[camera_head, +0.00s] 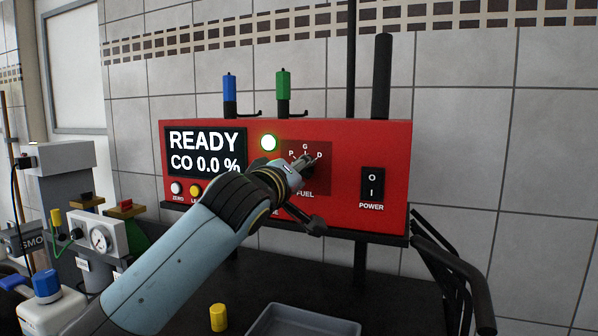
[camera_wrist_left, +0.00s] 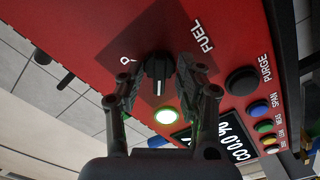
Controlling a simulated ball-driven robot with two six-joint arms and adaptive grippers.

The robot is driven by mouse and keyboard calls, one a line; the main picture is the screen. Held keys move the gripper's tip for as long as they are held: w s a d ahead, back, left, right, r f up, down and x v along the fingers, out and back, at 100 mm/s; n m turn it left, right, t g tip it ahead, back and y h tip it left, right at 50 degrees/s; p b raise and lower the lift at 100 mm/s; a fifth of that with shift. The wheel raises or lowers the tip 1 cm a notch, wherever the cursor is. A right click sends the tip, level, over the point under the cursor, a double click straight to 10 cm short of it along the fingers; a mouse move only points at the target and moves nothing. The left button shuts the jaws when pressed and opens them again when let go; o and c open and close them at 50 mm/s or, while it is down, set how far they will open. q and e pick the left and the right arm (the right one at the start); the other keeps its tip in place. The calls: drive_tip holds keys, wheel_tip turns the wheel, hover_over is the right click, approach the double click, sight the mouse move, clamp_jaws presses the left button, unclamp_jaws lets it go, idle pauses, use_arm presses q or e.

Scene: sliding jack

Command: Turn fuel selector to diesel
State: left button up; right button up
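The black fuel selector knob (camera_wrist_left: 158,72) sits on a dark square plate on the red panel (camera_head: 345,205). Around it the head view shows P, G and D, with FUEL below. My left gripper (camera_head: 308,162) reaches it and hides most of it there. In the left wrist view the gripper's two fingers (camera_wrist_left: 158,78) stand on either side of the knob, apart, with narrow gaps. Whether a finger touches the knob is not clear. My right gripper is not in view.
The display (camera_head: 206,150) reads READY, CO 0.0 %. A power switch (camera_head: 372,185) is right of the dial. Buttons sit under the display. A grey tray (camera_head: 302,322) and yellow cylinder (camera_head: 218,318) are below. Black tubes (camera_head: 450,265) stick out at the right.

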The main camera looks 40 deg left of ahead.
use_arm(q)
drive_tip(key=shift+c, duration=0.2)
clamp_jaws()
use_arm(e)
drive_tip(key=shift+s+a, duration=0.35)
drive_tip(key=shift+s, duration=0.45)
use_arm(q)
drive_tip(key=shift+s, duration=0.1)
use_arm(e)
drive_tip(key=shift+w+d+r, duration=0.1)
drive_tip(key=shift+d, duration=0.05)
use_arm(q)
drive_tip(key=shift+a+m+p, duration=0.1)
drive_tip(key=shift+m+p, duration=5)
drive_tip(key=shift+m, duration=4.8)
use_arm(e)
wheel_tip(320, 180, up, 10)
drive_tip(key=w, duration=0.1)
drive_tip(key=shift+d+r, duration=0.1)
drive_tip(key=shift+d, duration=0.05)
